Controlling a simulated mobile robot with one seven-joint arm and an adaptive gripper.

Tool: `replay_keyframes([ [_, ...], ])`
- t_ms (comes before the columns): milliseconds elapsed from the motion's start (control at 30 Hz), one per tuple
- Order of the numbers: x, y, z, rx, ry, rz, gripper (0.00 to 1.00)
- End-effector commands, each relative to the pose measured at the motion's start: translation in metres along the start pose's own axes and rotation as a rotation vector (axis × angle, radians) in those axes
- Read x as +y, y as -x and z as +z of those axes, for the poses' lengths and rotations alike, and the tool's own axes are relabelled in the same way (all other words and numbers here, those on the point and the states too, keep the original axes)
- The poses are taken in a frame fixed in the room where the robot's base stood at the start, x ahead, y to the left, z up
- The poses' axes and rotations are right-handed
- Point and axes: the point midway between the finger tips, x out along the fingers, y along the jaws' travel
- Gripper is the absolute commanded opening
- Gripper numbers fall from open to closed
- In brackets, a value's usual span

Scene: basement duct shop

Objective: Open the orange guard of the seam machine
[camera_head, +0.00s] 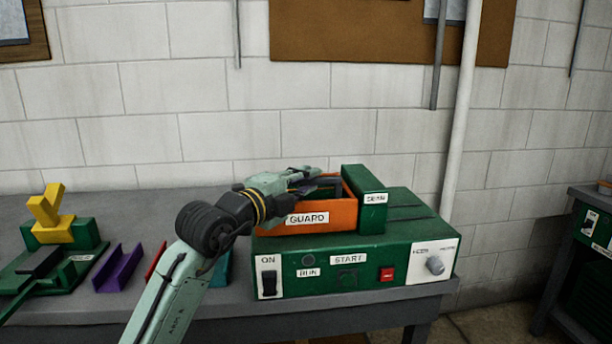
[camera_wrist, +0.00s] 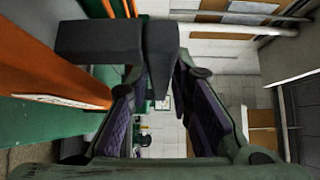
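The green seam machine (camera_head: 345,265) stands on the bench, with ON, RUN and START labels on its front. Its orange guard (camera_head: 342,216), labelled GUARD, sits low on top, beside the upright green SEAM block (camera_head: 367,205). My gripper (camera_head: 312,184) reaches over the guard from the left and hides part of it. In the wrist view the guard (camera_wrist: 45,75) runs along the left. A dark grey bar (camera_wrist: 95,45), apparently its handle, reaches across to the fingertips. The purple-padded fingers (camera_wrist: 158,90) are apart, with the bar's end in front of them. Contact is unclear.
A yellow piece on a green fixture (camera_head: 60,235), a purple channel (camera_head: 118,268) and a red piece (camera_head: 155,262) are on the bench at left. A white pipe (camera_head: 462,110) rises behind the machine. Another green machine (camera_head: 593,226) stands at far right.

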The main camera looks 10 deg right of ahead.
Motion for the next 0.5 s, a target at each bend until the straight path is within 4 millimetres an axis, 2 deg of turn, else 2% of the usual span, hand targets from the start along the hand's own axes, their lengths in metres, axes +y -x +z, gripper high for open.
replay_keyframes([
  [267,0.0003,-0.0019,-0.0003,0.0,0.0,-0.001,0.2],
  [500,0.0002,-0.0017,-0.0003,0.0,0.0,-0.001,0.05],
])
